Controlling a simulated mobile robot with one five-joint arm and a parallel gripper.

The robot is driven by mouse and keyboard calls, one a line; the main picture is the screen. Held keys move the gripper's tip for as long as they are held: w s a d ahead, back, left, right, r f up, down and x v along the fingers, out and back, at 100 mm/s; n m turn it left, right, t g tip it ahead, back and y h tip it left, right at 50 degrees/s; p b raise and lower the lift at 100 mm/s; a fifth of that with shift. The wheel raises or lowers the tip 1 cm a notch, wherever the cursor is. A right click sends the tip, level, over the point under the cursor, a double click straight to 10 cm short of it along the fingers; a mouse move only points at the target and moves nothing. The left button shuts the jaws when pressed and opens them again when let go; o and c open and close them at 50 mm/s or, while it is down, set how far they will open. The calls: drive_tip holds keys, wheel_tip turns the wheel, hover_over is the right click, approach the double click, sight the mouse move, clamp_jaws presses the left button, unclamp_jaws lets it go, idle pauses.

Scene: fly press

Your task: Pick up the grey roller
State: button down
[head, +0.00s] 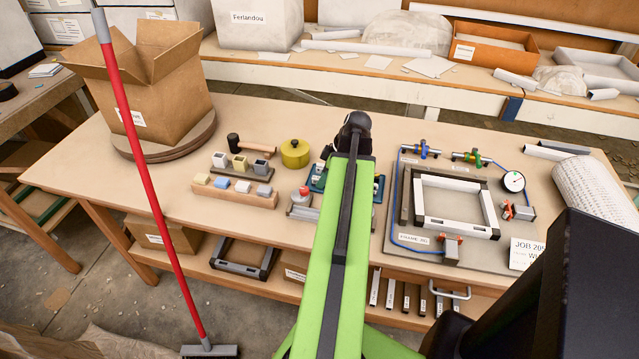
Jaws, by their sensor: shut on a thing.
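My gripper (355,128) is at the far end of my green arm, above the back middle of the wooden table. I see only its dark body from behind. Its fingertips are hidden from this view, and so is the thing between them. I cannot make out a grey roller anywhere on the table. It may be hidden behind my arm or gripper. A blue-green fixture (318,181) shows partly on both sides of my arm, below the gripper.
Left of my arm are a yellow lidded pot (295,154), a wooden-handled mallet (255,148) and a block rack (232,191). A cardboard box (160,90) stands at the left. A framed jig (455,205) with clamps and a dial fills the right. A red-handled broom (140,150) leans in front.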

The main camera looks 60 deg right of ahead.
sight(317, 178)
wheel_tip(317, 178, up, 5)
drive_tip(key=p, duration=0.4)
drive_tip(key=shift+f+p, duration=0.2)
drive_tip(key=shift+p, duration=0.1)
drive_tip(key=s+r+p, duration=0.6)
drive_tip(key=s, duration=0.5)
drive_tip(key=shift+s+a+r, duration=0.15)
drive_tip(key=shift+s+a, duration=0.15)
drive_tip(key=shift+s, duration=0.1)
